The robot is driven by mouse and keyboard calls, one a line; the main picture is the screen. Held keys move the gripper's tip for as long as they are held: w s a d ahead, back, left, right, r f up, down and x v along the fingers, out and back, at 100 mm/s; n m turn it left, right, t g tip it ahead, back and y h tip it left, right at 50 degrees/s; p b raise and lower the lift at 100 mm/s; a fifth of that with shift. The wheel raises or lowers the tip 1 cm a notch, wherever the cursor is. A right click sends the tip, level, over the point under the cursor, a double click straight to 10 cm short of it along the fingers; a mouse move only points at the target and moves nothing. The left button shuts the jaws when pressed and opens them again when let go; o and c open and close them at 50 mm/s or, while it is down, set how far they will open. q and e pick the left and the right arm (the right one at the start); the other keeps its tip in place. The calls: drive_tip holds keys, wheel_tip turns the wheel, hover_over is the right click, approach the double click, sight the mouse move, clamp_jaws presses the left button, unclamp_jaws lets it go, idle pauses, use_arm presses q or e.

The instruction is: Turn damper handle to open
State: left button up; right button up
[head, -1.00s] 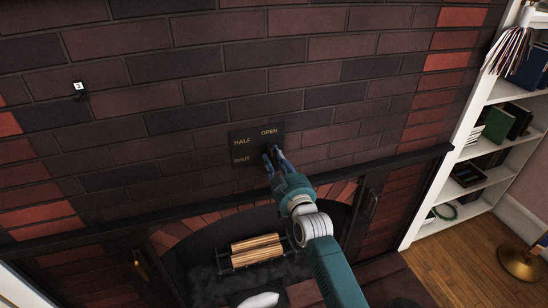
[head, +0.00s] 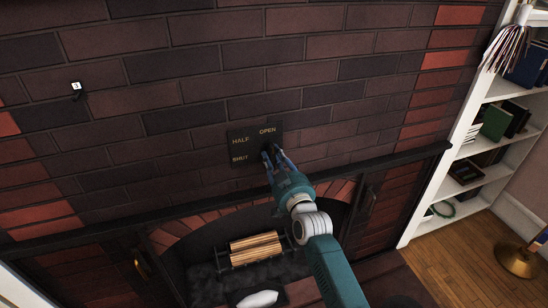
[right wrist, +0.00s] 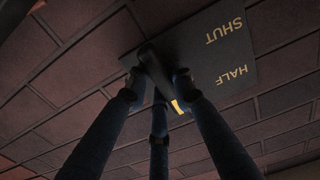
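The damper plate (head: 254,145) is a dark panel on the brick wall, lettered HALF, OPEN and SHUT. In the right wrist view, the plate (right wrist: 240,62) shows SHUT and HALF. The dark damper handle (right wrist: 153,66) stands out from it, between my fingertips. My right gripper (head: 270,155) reaches up to the lower right of the plate, below OPEN. In the right wrist view, the fingers of the right gripper (right wrist: 157,82) close in on both sides of the handle and look shut on it, with another finger below. In the head view the fingers mostly hide the handle. My left gripper is out of view.
Below the plate are a dark mantel ledge (head: 110,217) and a fireplace with a log grate (head: 256,249). A white bookshelf (head: 480,130) stands at right. The wall around the plate is clear.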

drive_tip(key=o, duration=0.4)
drive_tip(key=shift+r, duration=0.35)
drive_tip(key=shift+f, duration=0.15)
drive_tip(key=shift+s+d+f, duration=0.1)
drive_tip(key=shift+s+f, duration=0.1)
drive_tip(key=shift+s, duration=0.25)
drive_tip(key=v, duration=1.1)
drive_tip(key=shift+s+r, duration=0.1)
drive_tip(key=shift+r, duration=0.2)
